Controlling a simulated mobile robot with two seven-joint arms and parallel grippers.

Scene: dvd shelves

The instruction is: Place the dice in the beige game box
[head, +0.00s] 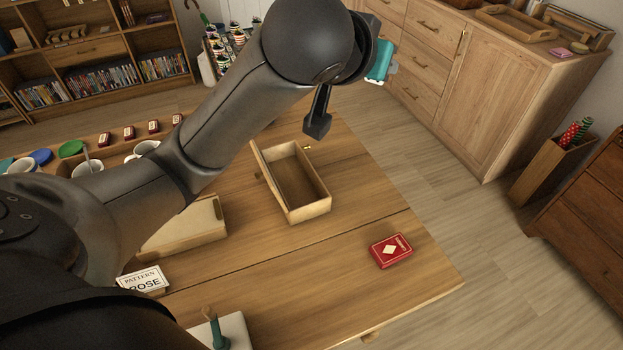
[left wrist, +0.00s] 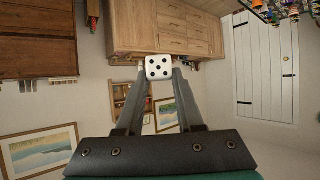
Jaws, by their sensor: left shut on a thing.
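A white die (left wrist: 158,67) with black pips is held between the fingertips of my left gripper (left wrist: 158,72) in the left wrist view. In the head view my left arm crosses the table, with its teal hand (head: 380,60) beyond the table's far edge; the die cannot be made out there. An open beige wooden box (head: 308,214) stands on the table, below and left of the hand in the picture. Its inside looks empty. A flat beige piece (head: 187,236), partly hidden by my arm, lies left of it. My right gripper is not in view.
A red card box (head: 391,251) lies on the table (head: 330,300) at the right. Cups (head: 88,168) and small red boxes line the far left edge. The table between open box and card box is clear.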

